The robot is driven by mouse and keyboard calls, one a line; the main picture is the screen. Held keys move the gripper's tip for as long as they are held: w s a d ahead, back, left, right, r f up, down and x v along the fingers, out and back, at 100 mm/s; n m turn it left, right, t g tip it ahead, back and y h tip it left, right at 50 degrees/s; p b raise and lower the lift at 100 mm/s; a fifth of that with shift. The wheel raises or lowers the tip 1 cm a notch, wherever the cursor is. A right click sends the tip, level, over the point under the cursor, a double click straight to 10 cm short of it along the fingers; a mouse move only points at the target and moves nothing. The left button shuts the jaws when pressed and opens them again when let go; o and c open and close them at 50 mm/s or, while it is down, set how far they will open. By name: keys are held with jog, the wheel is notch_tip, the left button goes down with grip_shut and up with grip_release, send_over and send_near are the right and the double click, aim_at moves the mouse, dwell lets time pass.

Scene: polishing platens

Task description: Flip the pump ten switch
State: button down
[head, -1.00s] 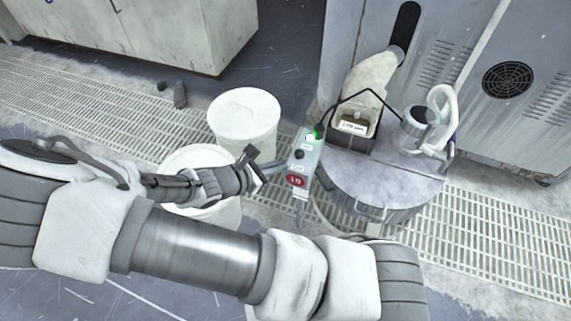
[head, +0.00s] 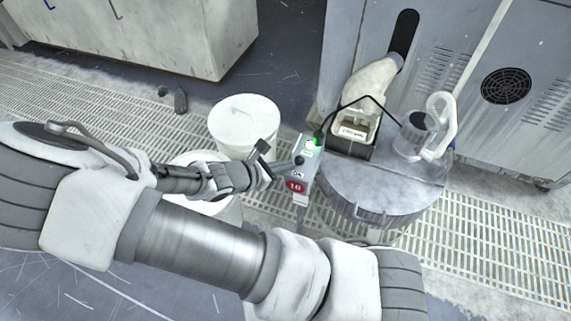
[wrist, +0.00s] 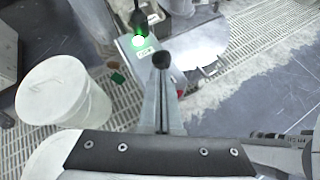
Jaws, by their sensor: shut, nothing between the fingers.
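The pump ten switch box (head: 306,168) is a grey upright box with a lit green lamp (head: 315,141), a black switch knob (head: 299,160), an "ON" label and a red round "10" sticker (head: 296,186). My gripper (head: 288,163) is shut and empty, its tips at the box's left edge beside the knob. In the wrist view my shut fingers (wrist: 161,105) point up at the dark knob (wrist: 162,60), with the green lamp (wrist: 138,41) beyond. The fingers partly hide the box face. I cannot tell whether the tips touch the knob.
A lidded white bucket (head: 243,124) stands left of the box, with another white bucket partly behind my arm. A round grey metal drum (head: 372,188) stands right of the box, carrying a small open container and a black cable. Grey cabinets (head: 470,110) stand behind.

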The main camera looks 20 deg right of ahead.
jog(key=shift+w+d+r+g+p, duration=0.15)
jog(key=shift+r+g+p, duration=0.2)
jog(key=shift+p, duration=0.55)
jog(key=p, duration=0.2)
jog(key=w+r+g+y+p, duration=0.1)
jog(key=p, duration=0.1)
jog(key=shift+d+r+y+p, duration=0.25)
jog(key=shift+d+y+p, duration=0.05)
jog(key=shift+d+p, duration=0.1)
jog(key=w+d+n+g+y+p, duration=0.1)
jog(key=p, duration=0.4)
jog(key=shift+w+r+g, duration=0.15)
jog(key=shift+r+g, duration=0.2)
jog(key=shift+r, duration=0.05)
jog(key=g+y+p, duration=0.1)
jog(key=p, duration=0.1)
jog(key=w+d+y+p, duration=0.1)
jog(key=p, duration=0.1)
jog(key=shift+w+d+g, duration=0.1)
jog(key=shift+w+g, duration=0.2)
jog(key=shift+g, duration=0.1)
jog(key=shift+w+d+f+n+p, duration=0.15)
jog(key=shift+w+d+p, duration=0.1)
jog(key=shift+w, duration=0.15)
jog(key=shift+w+d+n+p, duration=0.15)
jog(key=shift+w+d+p, duration=0.1)
jog(key=shift+w, duration=0.1)
jog(key=shift+r+p, duration=0.6)
jog(key=shift+r, duration=0.25)
jog(key=shift+a, duration=0.1)
